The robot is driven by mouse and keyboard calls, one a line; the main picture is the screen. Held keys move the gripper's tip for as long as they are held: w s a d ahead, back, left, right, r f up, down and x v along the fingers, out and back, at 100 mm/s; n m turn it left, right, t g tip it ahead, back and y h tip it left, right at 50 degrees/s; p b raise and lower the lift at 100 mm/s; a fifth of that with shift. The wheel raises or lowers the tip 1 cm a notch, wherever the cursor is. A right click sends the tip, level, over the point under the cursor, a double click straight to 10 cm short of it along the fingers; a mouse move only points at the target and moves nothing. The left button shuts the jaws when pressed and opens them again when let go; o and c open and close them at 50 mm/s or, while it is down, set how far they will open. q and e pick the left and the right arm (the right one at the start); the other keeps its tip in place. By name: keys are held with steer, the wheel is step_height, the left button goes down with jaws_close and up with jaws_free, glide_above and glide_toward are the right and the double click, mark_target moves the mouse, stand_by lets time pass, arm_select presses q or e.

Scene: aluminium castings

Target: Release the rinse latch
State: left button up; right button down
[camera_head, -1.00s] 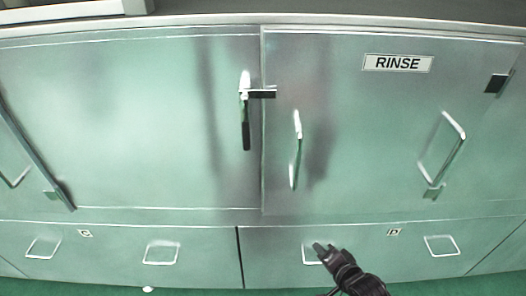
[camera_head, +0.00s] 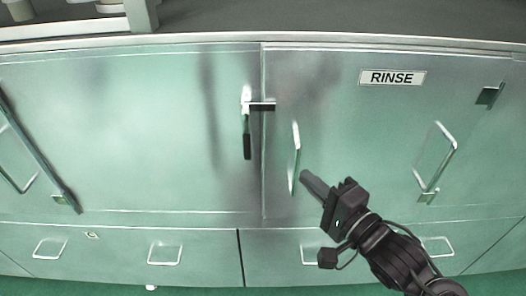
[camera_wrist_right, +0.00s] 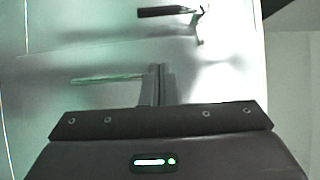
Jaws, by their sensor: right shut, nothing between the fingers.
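The RINSE label (camera_head: 392,77) is on the upper part of the right cabinet door (camera_head: 350,130). The latch (camera_head: 247,125) is at that door's left edge, with a dark handle hanging down and a short bar (camera_head: 262,106) reaching across the door seam. It also shows at the top of the right wrist view (camera_wrist_right: 170,12). My right gripper (camera_head: 308,179) is shut and empty, in front of the door. Its tip is just right of the door's vertical pull handle (camera_head: 294,158) and below and right of the latch. In the head view I cannot tell whether it touches the door. My left gripper is not in view.
A second pull handle (camera_head: 436,163) is at the door's right, with a dark bracket (camera_head: 490,95) above it. Drawers with wire pulls (camera_head: 164,253) run below. The grey countertop (camera_head: 330,20) is above. The left panel (camera_head: 130,140) is largely clear.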

steer(key=s+a+p+x, duration=0.1)
steer(key=p+x, duration=0.3)
steer(key=x, duration=0.8)
steer(key=shift+s+a, duration=0.2)
steer(key=shift+a, duration=0.55)
steer(key=shift+f, duration=0.1)
